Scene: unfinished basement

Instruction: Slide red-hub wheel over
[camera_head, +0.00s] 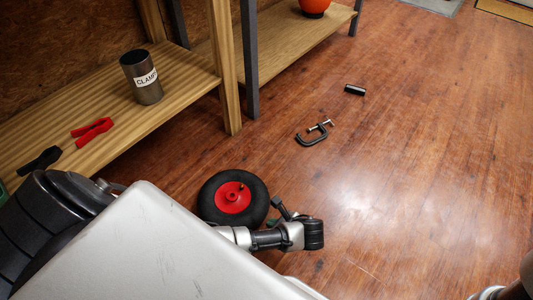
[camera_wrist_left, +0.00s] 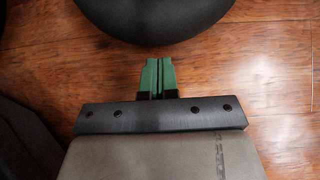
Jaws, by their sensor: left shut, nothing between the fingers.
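The red-hub wheel (camera_head: 232,197) lies flat on the wooden floor, with a black tyre and a red centre. In the left wrist view the edge of its black tyre (camera_wrist_left: 155,18) shows at the top. My left gripper (camera_wrist_left: 160,70) has its green fingers together with nothing between them, just short of the tyre, with a small gap in the picture. In the head view my left arm reaches down beside the wheel, on its right and near side; the fingertips are hard to make out there. My right gripper is not clearly in view.
A wooden shelf (camera_head: 180,88) at the left holds a dark can labelled CLAMPS (camera_head: 141,78), a red clamp (camera_head: 94,131) and a black clamp (camera_head: 40,160). A C-clamp (camera_head: 314,133) and a black cylinder (camera_head: 355,90) lie on the floor. The floor to the right is clear.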

